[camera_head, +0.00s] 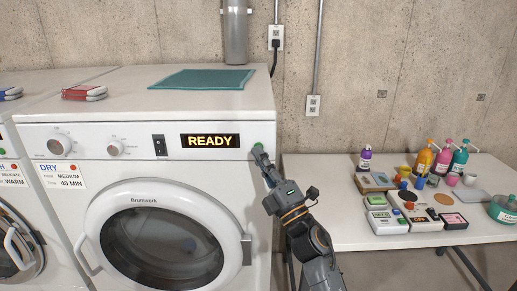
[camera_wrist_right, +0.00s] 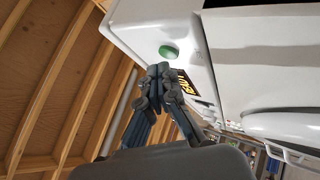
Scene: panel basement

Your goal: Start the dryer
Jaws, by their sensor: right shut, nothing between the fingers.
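The white dryer (camera_head: 200,103) fills the middle of the head view, with its round door (camera_head: 160,240) closed. Its display (camera_head: 210,141) reads READY in yellow; it also shows in the wrist view (camera_wrist_right: 187,82). A green round button (camera_head: 257,147) sits right of the display, and it shows clear of the fingers in the wrist view (camera_wrist_right: 169,52). My right gripper (camera_head: 262,157) is shut and empty, its tips right by the button (camera_wrist_right: 158,70). I cannot tell whether they touch. My left gripper is out of view.
Two knobs (camera_head: 114,148) and a black rocker switch (camera_head: 160,145) are on the panel. A DRY card (camera_head: 63,175) lists MEDIUM and 40 MIN. A teal cloth (camera_head: 202,79) lies on top. A white table (camera_head: 325,223) at right holds bottles and small boxes.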

